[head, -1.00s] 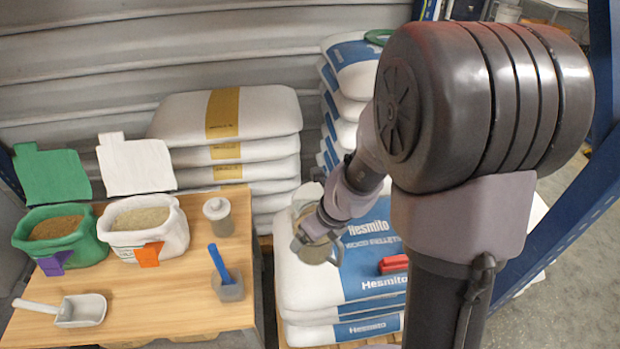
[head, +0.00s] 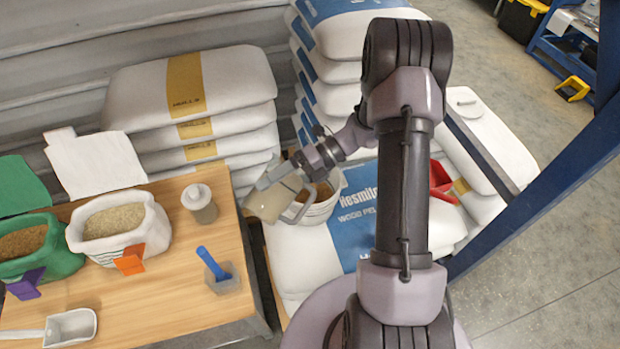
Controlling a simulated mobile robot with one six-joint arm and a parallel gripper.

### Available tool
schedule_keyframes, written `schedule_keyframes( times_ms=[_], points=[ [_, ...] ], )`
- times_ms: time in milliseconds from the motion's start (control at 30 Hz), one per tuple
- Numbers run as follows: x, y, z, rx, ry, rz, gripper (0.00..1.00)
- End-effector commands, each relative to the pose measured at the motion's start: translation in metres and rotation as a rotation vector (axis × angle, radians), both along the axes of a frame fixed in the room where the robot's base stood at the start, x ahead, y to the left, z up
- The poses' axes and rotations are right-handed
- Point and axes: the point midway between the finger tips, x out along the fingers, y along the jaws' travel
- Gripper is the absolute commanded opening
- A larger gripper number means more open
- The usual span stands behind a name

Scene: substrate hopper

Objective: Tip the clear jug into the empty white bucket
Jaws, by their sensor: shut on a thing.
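A clear, tan-tinted jug (head: 268,204) is tilted at the left side of the white bucket (head: 322,212). My gripper (head: 276,178) is shut on the jug at its upper side; the exact grip point is small and partly hidden. The bucket stands upright on the Hesmito bags, just right of the table. Brown material shows inside its mouth. A grey curved loop crosses in front of the bucket; I cannot tell whether it is the jug's handle. The jug overlaps the bucket's left rim in the picture; I cannot tell whether they touch.
Stacked sacks (head: 235,85) stand behind. A blue post (head: 540,185) stands at right.

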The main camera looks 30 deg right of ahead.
Motion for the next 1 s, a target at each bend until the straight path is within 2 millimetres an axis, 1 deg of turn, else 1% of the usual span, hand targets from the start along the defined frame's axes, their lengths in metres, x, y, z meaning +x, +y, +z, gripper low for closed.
schedule_keyframes(
  times_ms=[33,100,133,267,400,500,600,1000],
  points=[
    [0.001,-0.002,-0.007,0.095,0.041,-0.003,0.18],
    [0.003,-0.007,-0.022,0.234,0.094,-0.002,0.18],
    [0.003,-0.008,-0.026,0.283,0.113,-0.001,0.18],
    [0.007,-0.017,-0.029,0.500,0.199,0.000,0.18],
    [0.010,-0.025,-0.014,0.653,0.260,0.001,0.17],
    [0.012,-0.029,-0.007,0.709,0.281,0.003,0.17],
    [0.012,-0.030,-0.006,0.735,0.292,0.001,0.17],
    [0.013,-0.030,-0.006,0.742,0.294,-0.001,0.17]
  ],
)
